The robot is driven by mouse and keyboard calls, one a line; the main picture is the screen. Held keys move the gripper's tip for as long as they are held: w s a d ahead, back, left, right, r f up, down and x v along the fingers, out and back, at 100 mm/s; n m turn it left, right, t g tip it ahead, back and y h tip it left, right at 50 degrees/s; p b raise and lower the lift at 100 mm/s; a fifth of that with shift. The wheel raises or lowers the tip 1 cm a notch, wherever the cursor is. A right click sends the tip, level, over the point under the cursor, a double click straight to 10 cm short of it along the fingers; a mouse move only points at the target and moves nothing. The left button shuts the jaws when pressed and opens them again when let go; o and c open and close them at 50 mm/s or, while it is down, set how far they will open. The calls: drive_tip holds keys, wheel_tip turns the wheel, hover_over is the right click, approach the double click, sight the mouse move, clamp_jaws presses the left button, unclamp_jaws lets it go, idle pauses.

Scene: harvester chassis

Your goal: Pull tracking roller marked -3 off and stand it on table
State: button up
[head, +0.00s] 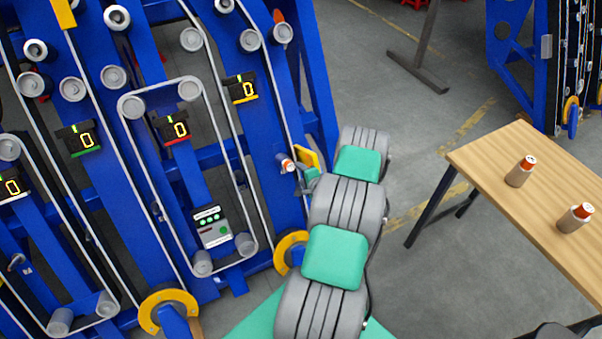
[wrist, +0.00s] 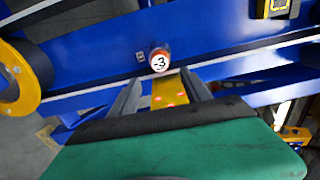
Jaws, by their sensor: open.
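The tracking roller marked -3 (wrist: 160,60) is on the blue chassis, its white numbered face toward the wrist camera and a red-orange band around it. In the head view the roller (head: 286,163) sticks out of the blue upright, just left of my gripper. My gripper (wrist: 160,88) is open, its two fingers apart, with the roller beyond the tips and roughly centred between them. I cannot tell whether the fingers overlap the roller. In the head view my gripper (head: 300,168) is small and partly hidden by my wrist. The wooden table (head: 500,160) stands at the right.
A yellow ring (head: 291,252) is on the chassis below my gripper. Grey belts run along the uprights. Open floor (head: 420,100) lies between chassis and table.

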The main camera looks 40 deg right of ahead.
sight(291, 168)
drive_tip(key=b+x, duration=0.6)
drive_tip(key=x, duration=0.4)
drive_tip(key=shift+w+a+f, duration=0.1)
drive_tip(key=shift+w+f, duration=0.15)
drive_tip(key=shift+f, duration=0.15)
drive_tip(key=shift+w+b, duration=0.3)
drive_tip(key=shift+w, duration=0.2)
clamp_jaws()
drive_tip(key=shift+d, duration=0.2)
